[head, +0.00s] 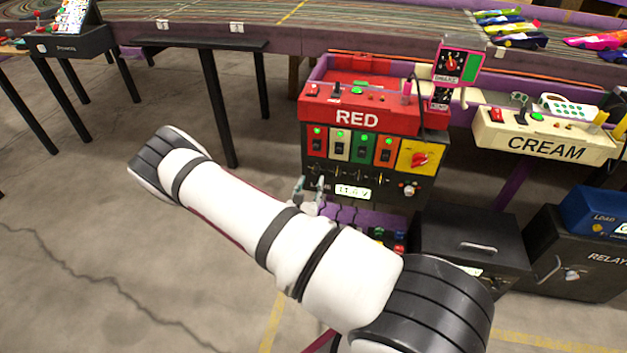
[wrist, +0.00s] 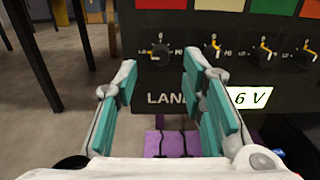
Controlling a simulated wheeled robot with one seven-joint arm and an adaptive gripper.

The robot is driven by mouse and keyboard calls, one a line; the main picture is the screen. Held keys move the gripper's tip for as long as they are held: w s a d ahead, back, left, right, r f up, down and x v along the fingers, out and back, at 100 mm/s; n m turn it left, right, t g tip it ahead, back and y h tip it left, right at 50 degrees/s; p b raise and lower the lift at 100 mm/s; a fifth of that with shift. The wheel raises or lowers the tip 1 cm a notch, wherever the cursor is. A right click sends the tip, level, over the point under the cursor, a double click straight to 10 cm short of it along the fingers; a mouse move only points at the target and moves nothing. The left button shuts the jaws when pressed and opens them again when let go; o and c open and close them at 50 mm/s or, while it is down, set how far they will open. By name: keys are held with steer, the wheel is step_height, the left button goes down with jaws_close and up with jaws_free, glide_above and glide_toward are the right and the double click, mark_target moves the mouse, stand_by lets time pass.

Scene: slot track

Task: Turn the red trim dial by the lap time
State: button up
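The black control panel under the RED sign (head: 357,119) carries a row of small trim dials. The leftmost dial (wrist: 159,54) sits below a red switch plate (wrist: 161,4) in the wrist view; it has a dark knob with a pale pointer. My gripper (wrist: 165,85) is open and empty, its teal-padded fingers low in front of the panel. The leftmost dial appears between and beyond the fingertips, apparently untouched. In the head view my gripper (head: 308,196) is at the panel's lower left, and my arm crosses in front. I cannot make out a lap time.
Other dials with yellow pointers (wrist: 213,46) stand close to the right finger. A white voltage display (wrist: 249,98) is below them. A yellow plate with a red rotary knob (head: 420,158) is at the panel's right. Black boxes (head: 472,247) stand lower right; floor at left is clear.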

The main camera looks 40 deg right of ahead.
mark_target(315, 173)
steer(key=shift+b+x, duration=0.45)
steer(key=shift+x, duration=1.55)
steer(key=shift+c, duration=0.2)
jaws_close()
